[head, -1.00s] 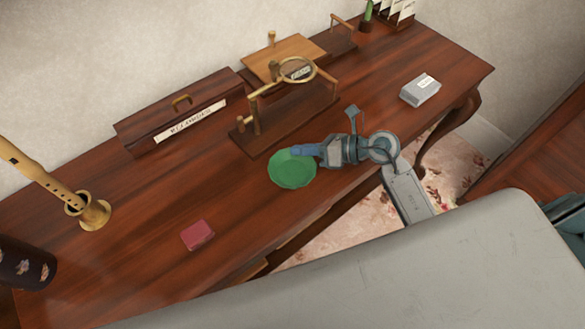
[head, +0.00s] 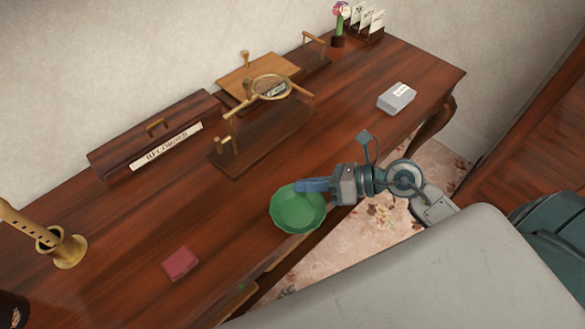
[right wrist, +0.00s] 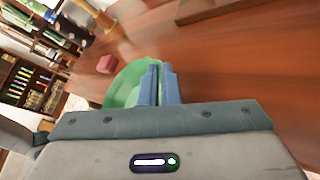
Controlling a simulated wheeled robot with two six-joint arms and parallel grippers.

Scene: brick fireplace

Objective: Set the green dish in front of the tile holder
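The green dish (head: 298,212) is at the front edge of the wooden desk. My right gripper (head: 312,186) has its blue fingers closed on the dish's rim; the dish seems raised off the desk, though the gap is hard to judge. In the right wrist view the fingers (right wrist: 158,85) are close together, with the green dish (right wrist: 124,84) at their left. A dark holder with upright white lettered tiles (head: 367,22), which looks like the tile holder, stands at the desk's back right corner. My left gripper is not in view.
A magnifier on a wooden stand (head: 262,138) stands mid-desk. A grey box (head: 397,98) lies at the right, near a flower in a pot (head: 339,25). A recorder case (head: 158,135), a red box (head: 181,263) and a brass stand (head: 70,250) are at the left.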

